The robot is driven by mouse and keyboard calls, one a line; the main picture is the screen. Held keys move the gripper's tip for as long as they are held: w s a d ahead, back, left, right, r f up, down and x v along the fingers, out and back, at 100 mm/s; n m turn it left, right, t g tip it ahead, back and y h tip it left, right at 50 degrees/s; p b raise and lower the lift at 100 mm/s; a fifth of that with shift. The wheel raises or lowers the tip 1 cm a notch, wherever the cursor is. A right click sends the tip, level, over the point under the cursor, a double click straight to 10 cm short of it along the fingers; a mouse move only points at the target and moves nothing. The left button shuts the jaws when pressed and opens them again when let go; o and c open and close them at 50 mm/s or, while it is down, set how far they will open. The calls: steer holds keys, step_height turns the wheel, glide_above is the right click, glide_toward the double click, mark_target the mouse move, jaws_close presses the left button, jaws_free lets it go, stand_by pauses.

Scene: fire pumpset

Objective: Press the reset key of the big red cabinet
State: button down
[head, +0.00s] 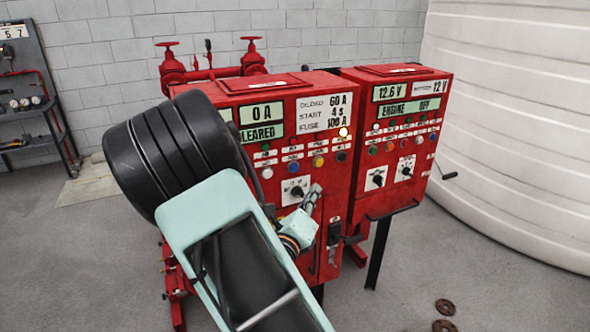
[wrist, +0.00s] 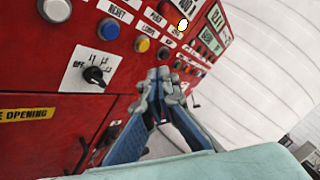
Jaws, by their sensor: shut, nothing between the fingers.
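The big red cabinet (head: 265,95) is the left one in the head view, with a "0 A" and "CLEARED" display. Its blue button (head: 293,168) sits in the lower row. In the wrist view the blue button (wrist: 108,28) is at the upper left, under a label that reads "RESET". My gripper (head: 316,189) is in front of the panel, below and right of the blue button. In the wrist view my gripper (wrist: 160,78) is shut and empty, its tips below the yellow button (wrist: 142,44). I cannot tell whether the tips touch the panel.
A black rotary switch (wrist: 95,75) lies left of my fingertips. A second red cabinet (head: 400,150) stands close on the right, with a crank handle (head: 449,176). A white tank (head: 510,130) is at the far right. Floor at the front right is mostly clear, with rusty discs (head: 445,307).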

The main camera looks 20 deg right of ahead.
mark_target(294, 168)
steer(key=shift+w+a+b, duration=0.1)
steer(key=shift+w+b, duration=0.2)
steer(key=shift+w, duration=4.05)
steer(key=shift+w, duration=0.4)
steer(key=shift+w+p, duration=0.3)
steer(key=shift+w, duration=0.15)
steer(key=shift+s, duration=0.85)
